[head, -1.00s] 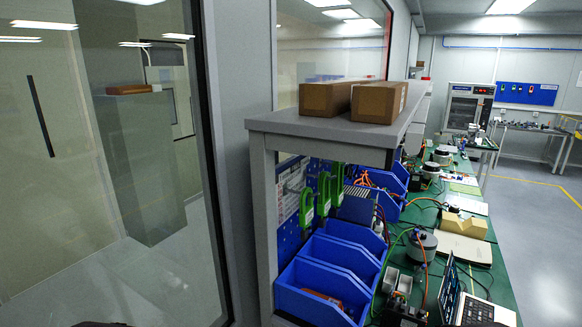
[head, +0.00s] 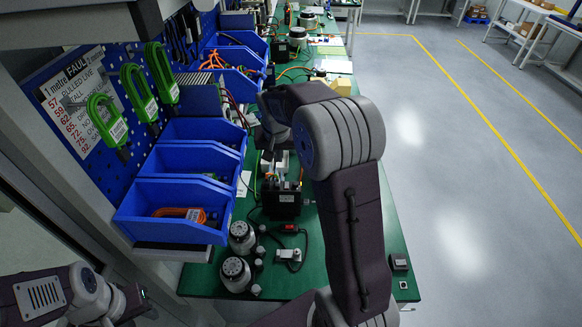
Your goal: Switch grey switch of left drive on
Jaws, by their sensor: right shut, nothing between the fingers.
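On the green bench, a black drive box (head: 281,203) stands below my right gripper. A small red switch (head: 290,228) on a cable lies in front of it, and a small grey unit (head: 289,255) lies nearer. I cannot make out a grey switch or its position. My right gripper (head: 271,152) is shut and empty, above the bench behind the black box, partly hidden by my own wrist. Whether it touches anything is unclear. My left gripper (head: 138,300) is at the lower left, off the bench, dark and hard to read.
Two round actuators (head: 236,271) stand at the bench's near left. A small black box (head: 399,261) sits near the right edge.

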